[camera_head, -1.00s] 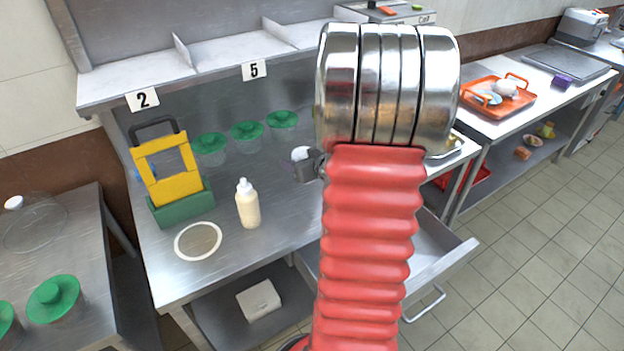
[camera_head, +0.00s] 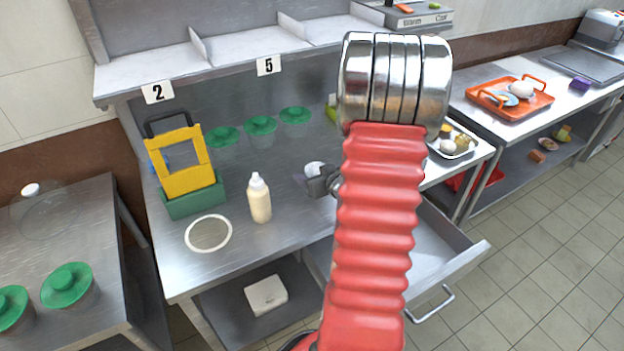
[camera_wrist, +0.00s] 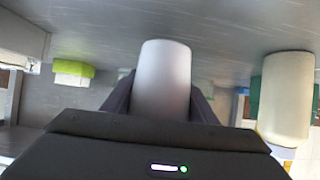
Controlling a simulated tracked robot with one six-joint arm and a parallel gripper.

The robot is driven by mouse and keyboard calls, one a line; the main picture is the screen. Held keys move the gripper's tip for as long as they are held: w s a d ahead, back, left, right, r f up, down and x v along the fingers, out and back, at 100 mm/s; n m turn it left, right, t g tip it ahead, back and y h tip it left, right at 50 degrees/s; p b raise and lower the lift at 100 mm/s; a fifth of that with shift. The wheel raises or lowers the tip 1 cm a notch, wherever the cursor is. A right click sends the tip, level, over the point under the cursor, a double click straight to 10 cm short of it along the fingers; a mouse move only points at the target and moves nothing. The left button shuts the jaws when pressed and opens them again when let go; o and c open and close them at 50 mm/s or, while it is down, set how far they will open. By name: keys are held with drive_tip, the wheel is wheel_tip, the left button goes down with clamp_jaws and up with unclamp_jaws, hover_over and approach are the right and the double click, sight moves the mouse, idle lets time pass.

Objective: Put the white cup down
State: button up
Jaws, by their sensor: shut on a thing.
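The white cup (camera_head: 314,168) is held at the end of my arm, over the steel counter (camera_head: 285,215), right of the cream bottle (camera_head: 259,198). My gripper (camera_head: 322,182) is shut on it. In the wrist view the cup (camera_wrist: 162,80) sits between the two dark fingers, its far part free of them. My red arm hides part of the counter and some of the gripper's right side. I cannot tell whether the cup's base touches the counter.
Several green-lidded jars (camera_head: 260,127) line the back. An open drawer (camera_head: 440,255) juts out at front right. Bare counter shows between bottle and cup.

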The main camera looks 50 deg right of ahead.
drive_tip(key=shift+f, duration=1.1)
drive_tip(key=o, duration=1)
drive_tip(key=shift+f, duration=0.1)
drive_tip(key=shift+o, duration=0.2)
drive_tip(key=shift+s+a+r, duration=0.1)
drive_tip(key=shift+s+r, duration=0.3)
drive_tip(key=v, duration=1.1)
